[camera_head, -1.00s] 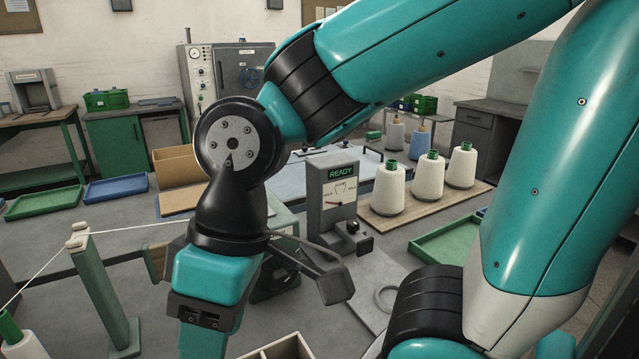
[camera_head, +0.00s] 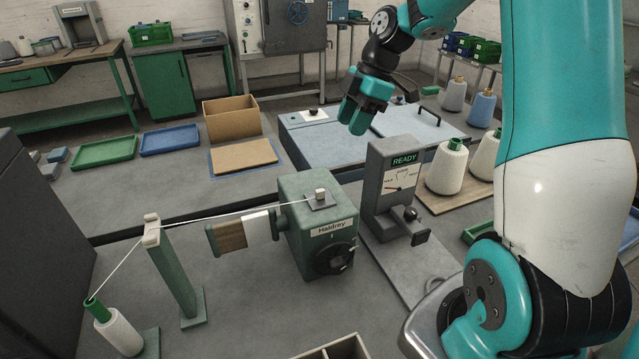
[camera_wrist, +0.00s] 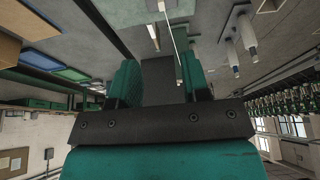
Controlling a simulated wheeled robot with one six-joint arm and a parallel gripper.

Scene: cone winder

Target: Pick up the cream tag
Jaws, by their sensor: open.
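A small cream block (camera_head: 320,194), which looks like the cream tag, sits on a small grey plate on top of the green Haldrey winder (camera_head: 318,232). My gripper (camera_head: 355,118) is high up, behind and to the right of the winder, above the grey bench area. It is clearly apart from the block. In the wrist view, the two teal fingers (camera_wrist: 160,88) stand apart with nothing seen held between them. I cannot make out the cream block in the wrist view.
The READY gauge box (camera_head: 393,190) stands right of the winder. White yarn runs from a cone (camera_head: 122,332) over a green post (camera_head: 172,270) to the winder. More cones (camera_head: 446,168) stand at right. A cardboard box (camera_head: 232,117) and trays (camera_head: 104,151) lie behind.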

